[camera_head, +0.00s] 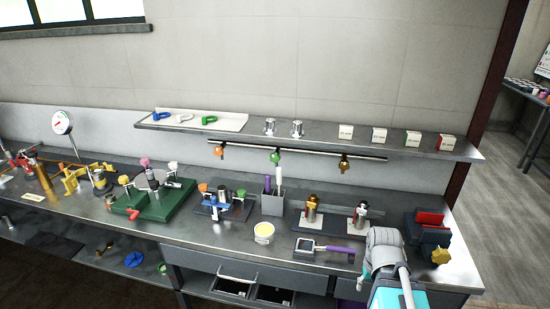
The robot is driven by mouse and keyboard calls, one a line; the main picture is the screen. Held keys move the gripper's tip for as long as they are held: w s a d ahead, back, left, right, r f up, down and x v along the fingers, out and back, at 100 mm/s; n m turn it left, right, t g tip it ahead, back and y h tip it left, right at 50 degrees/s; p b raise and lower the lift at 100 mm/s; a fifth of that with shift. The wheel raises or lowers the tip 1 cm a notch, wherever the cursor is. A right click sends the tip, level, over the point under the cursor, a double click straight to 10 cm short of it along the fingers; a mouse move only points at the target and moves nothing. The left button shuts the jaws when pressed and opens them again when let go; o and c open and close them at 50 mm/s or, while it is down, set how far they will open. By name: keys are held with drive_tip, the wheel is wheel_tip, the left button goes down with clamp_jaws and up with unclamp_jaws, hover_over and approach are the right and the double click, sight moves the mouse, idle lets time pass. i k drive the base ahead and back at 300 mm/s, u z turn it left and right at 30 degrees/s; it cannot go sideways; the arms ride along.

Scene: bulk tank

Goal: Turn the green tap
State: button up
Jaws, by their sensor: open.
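A small green tap (275,155) hangs from the dark rail under the wall shelf, between an orange tap (219,149) and a yellow-brown tap (344,162). A small valve block (222,205) on the bench also carries a green knob (241,194), beside blue and orange ones. Part of my grey and cyan arm (385,245) shows at the lower right, in front of the bench edge and well apart from the rail. I cannot make out my gripper's fingers in this view.
The wall shelf (440,151) above the rail holds a white tray, metal knobs and small boxes. On the bench stand a grey holder (271,203), a cream cup (264,231), a purple-handled device (325,249) and a vise (428,232). Open drawers (236,287) show below.

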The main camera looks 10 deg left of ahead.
sight(275, 157)
drive_tip(key=k, duration=0.95)
drive_tip(key=u, duration=0.55)
drive_tip(key=i, duration=1)
drive_tip(key=z, duration=0.05)
